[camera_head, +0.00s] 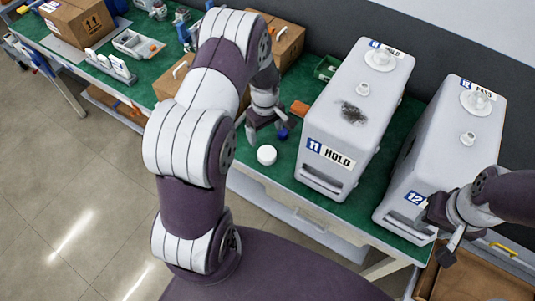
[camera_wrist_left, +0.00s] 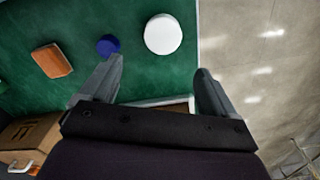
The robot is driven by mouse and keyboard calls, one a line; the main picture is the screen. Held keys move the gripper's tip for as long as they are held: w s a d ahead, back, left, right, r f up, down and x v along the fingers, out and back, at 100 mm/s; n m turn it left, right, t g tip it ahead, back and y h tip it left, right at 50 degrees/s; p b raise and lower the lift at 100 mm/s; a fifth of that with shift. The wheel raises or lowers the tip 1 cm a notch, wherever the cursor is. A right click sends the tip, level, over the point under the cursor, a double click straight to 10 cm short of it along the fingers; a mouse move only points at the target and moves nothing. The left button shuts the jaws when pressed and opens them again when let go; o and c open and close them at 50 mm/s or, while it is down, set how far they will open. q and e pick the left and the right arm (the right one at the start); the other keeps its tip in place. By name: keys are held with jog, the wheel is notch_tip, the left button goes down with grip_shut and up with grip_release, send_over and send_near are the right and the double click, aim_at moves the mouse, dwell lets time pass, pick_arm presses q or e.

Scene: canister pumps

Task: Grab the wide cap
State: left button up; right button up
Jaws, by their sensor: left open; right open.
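The wide cap, a white round disc (camera_head: 266,155), lies on the green bench top near its front edge. In the left wrist view the wide cap (camera_wrist_left: 163,34) is beyond the fingertips, roughly in line with the gap between them. My left gripper (camera_head: 266,131) is open and empty, just behind the cap in the head view; it also shows in the left wrist view (camera_wrist_left: 158,66). My right gripper (camera_head: 440,236) is open beside the front of the right canister, with part of its jaws hard to make out.
A small blue cap (camera_wrist_left: 108,44) lies close to one left finger. An orange-brown block (camera_wrist_left: 52,60) is further off. The canister marked 11 HOLD (camera_head: 355,110) and the canister marked 12 (camera_head: 445,140) stand to the right. A cardboard box (camera_head: 285,42) stands behind my left arm.

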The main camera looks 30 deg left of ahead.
pick_arm(q)
send_over(267, 153)
jog(key=f, duration=0.4)
jog(key=shift+w+a+f+p, duration=0.15)
jog(key=shift+w+f+p, duration=0.05)
jog(key=shift+w+p, duration=0.2)
jog(key=f, duration=0.1)
jog(key=f+p, duration=0.1)
jog(key=f, duration=0.3)
jog(key=shift+s+f+p, duration=0.1)
jog(key=shift+s+p, duration=0.2)
jog(key=shift+s, duration=0.1)
jog(key=shift+f, duration=0.2)
jog(key=c, duration=1)
pick_arm(e)
jog(key=r, duration=0.2)
jog(key=shift+d+r, duration=0.2)
jog(key=shift+r, duration=0.15)
